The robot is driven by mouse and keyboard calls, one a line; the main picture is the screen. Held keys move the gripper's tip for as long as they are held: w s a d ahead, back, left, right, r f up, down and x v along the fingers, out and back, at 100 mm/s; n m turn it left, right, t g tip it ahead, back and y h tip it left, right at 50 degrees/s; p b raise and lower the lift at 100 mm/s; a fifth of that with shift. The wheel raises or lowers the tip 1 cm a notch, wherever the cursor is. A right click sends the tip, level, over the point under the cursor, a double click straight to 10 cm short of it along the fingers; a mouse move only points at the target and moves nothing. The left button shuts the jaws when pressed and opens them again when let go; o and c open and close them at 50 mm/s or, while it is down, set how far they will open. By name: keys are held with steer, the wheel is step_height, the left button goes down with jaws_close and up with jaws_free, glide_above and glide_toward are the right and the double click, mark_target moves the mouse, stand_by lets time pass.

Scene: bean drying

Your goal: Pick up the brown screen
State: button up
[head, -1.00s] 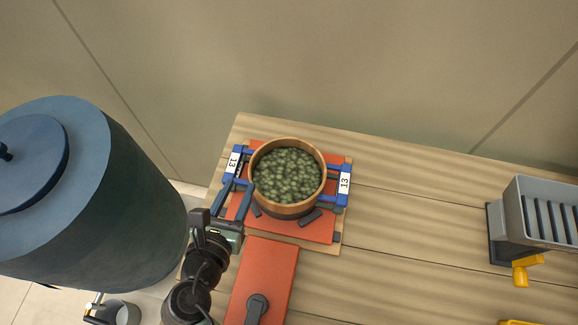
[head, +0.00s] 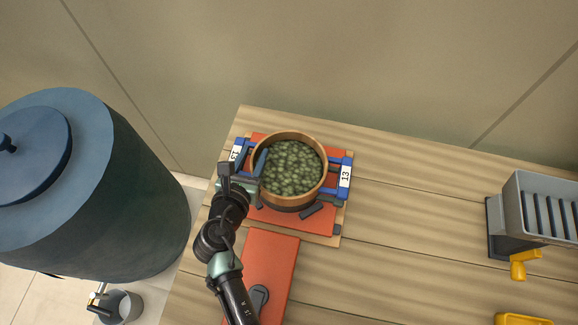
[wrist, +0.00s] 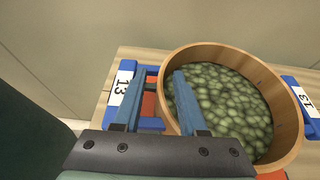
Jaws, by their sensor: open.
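The brown screen (head: 293,204) is a round wooden-rimmed sieve full of green beans, upright on a blue frame with number 13 plates. It also shows in the wrist view (wrist: 287,98). My gripper (head: 255,163) is open at the screen's left rim. In the wrist view my gripper (wrist: 160,73) has its right finger over the bean side of the rim and its left finger outside, over the blue frame. The rim passes between the fingers. Nothing is held. I cannot tell if the fingers touch the rim.
The frame rests on an orange mat (head: 320,227) on a wooden table (head: 420,230). A grey slotted machine with a yellow handle (head: 518,265) stands at right. A large dark tank (head: 130,200) is left of the table. A wall is behind. The table's middle right is clear.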

steer(key=shift+c, duration=0.2)
jaws_close()
steer(key=shift+s+f, duration=0.15)
steer(key=shift+f, duration=0.05)
stand_by(0.9)
